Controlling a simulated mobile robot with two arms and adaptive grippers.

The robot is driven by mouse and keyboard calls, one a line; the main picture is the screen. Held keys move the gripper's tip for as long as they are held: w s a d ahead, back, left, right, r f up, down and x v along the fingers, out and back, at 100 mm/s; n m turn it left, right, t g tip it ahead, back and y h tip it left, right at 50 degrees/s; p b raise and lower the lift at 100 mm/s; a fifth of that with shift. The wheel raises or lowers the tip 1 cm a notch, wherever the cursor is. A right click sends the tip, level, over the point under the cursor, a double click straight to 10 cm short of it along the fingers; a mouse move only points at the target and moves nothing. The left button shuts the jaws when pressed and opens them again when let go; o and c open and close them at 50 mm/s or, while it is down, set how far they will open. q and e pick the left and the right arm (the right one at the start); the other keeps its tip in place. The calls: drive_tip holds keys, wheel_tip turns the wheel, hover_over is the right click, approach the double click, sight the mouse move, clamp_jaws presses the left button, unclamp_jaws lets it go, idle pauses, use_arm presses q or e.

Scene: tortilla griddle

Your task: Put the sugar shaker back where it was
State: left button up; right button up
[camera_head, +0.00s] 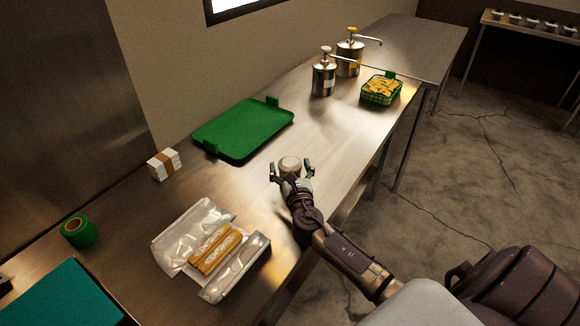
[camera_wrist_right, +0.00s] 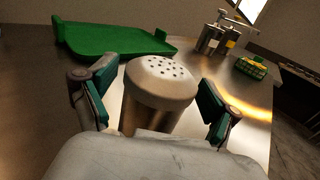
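The sugar shaker (camera_head: 290,164) has a pale domed lid with dark holes and a metal body. It is upright over the steel counter near its front edge, and also shows large in the right wrist view (camera_wrist_right: 160,82). My right gripper (camera_head: 291,172) is open, with one finger on each side of the shaker. In the right wrist view, gaps show between the green finger pads and the shaker. The shaker's base is hidden, so I cannot see its contact with the counter. My left gripper is not in view.
A green tray (camera_head: 243,130) lies behind the shaker. A foil-lined tray with churros (camera_head: 213,250) lies to the left. Two pump dispensers (camera_head: 324,78) and a green basket of chips (camera_head: 381,90) stand farther along. The counter (camera_head: 335,125) between shaker and basket is clear.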

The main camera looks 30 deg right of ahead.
drive_tip(key=shift+r, duration=0.1)
drive_tip(key=shift+s+r, duration=0.1)
drive_tip(key=b+v, duration=0.1)
drive_tip(key=v, duration=0.9)
drive_tip(key=shift+s+a, duration=0.2)
drive_tip(key=shift+s, duration=0.1)
drive_tip(key=shift+s+a, duration=0.2)
drive_tip(key=shift+s, duration=0.35)
